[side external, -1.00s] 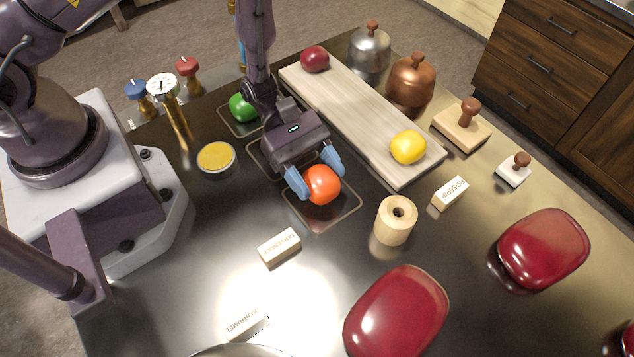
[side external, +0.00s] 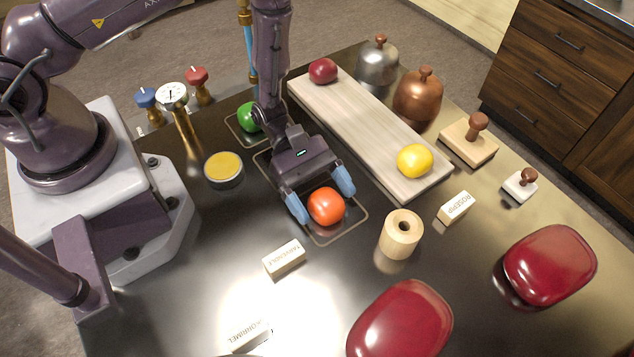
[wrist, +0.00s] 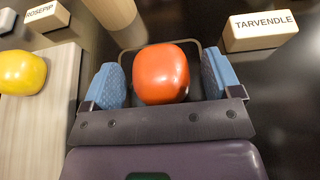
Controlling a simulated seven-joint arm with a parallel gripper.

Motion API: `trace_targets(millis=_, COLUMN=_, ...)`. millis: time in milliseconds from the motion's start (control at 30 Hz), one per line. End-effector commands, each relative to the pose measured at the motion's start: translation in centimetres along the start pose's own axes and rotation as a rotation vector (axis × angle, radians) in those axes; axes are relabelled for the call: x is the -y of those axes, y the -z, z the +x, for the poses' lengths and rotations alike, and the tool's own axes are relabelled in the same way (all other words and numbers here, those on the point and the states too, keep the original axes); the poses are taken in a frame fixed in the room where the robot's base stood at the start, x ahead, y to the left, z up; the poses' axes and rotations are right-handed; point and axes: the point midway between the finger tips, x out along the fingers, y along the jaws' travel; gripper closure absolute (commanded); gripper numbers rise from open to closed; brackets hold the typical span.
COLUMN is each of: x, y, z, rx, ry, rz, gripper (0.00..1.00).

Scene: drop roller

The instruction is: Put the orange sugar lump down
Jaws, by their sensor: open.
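The orange sugar lump (side external: 326,207) is a rounded orange-red block. It rests on the outlined square pad (side external: 345,232) nearest the wooden roll. My gripper (side external: 321,201) is open around it, with one blue finger on each side. In the wrist view the lump (wrist: 161,74) sits between the blue fingers, with a gap visible on both sides. The lump's underside is hidden.
A wooden board (side external: 360,125) carries a yellow lump (side external: 415,161) and a red lump (side external: 323,71). A green lump (side external: 249,117) lies on another pad. A wooden roll (side external: 401,234) and a TARVENDLE block (side external: 284,259) stand nearby. Red domed objects (side external: 401,322) are in front.

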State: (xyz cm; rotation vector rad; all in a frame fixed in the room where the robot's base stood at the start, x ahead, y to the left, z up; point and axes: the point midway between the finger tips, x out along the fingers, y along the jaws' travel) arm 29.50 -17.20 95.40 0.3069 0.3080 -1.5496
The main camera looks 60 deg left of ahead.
Motion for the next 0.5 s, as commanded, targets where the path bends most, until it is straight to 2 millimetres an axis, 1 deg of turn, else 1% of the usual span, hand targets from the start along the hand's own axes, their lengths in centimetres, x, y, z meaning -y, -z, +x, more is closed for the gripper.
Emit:
trace_targets(millis=67, x=-0.1, y=0.0, z=-0.7, rx=-0.001, ry=-0.003, rz=-0.001, gripper=0.16)
trace_targets(millis=167, x=-0.1, y=0.0, z=-2.2, rx=-0.001, ry=-0.006, rz=-0.001, gripper=0.16)
trace_targets(millis=400, x=-0.1, y=0.0, z=-7.5, rx=0.000, ry=-0.007, rz=0.000, gripper=0.16)
trace_targets(millis=500, x=-0.1, y=0.0, z=-9.3, rx=-0.001, ry=-0.006, rz=0.000, gripper=0.16)
